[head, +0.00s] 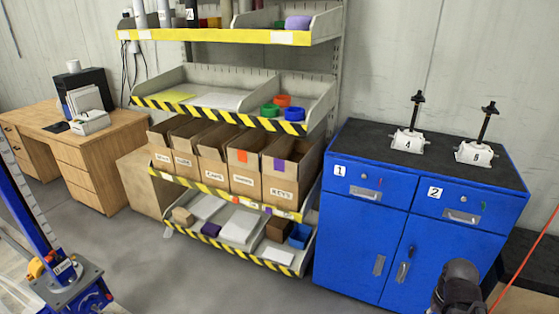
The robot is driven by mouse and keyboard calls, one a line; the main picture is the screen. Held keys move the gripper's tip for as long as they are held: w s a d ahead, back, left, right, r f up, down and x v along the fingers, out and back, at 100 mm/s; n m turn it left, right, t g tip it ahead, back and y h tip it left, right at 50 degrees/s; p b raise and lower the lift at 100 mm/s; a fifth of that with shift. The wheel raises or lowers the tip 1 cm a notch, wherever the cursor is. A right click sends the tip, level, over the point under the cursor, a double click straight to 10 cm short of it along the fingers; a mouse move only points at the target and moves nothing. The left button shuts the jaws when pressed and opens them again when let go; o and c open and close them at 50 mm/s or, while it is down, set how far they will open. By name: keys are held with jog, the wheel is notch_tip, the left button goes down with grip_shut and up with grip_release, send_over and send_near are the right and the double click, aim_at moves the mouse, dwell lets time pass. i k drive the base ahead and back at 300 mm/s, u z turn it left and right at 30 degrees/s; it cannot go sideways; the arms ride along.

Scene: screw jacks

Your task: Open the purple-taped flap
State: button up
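A purple piece of tape (279,165) is on the upper front of the rightmost cardboard box (278,188), which is labelled KEYS. This box stands on the third shelf level, next to the blue cabinet. Its top looks open, but the exact position of the taped flap is too small to tell. The box to its left (243,178) carries orange tape. A dark part of my arm's end, my gripper (460,285), shows at the bottom right in front of the blue cabinet, well apart from the boxes. Its fingers cannot be made out.
The blue cabinet (365,225) stands right of the shelf, with two screw jacks (408,139) on top. A yellow-black edged shelf (215,115) with bins hangs above the boxes. A wooden desk (100,150) is at left. Grey floor (180,270) in front is clear.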

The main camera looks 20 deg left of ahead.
aim_at(281, 169)
jog(key=k, duration=0.65)
jog(key=u, duration=0.35)
jog(key=i, duration=1.7)
jog(key=z, duration=0.2)
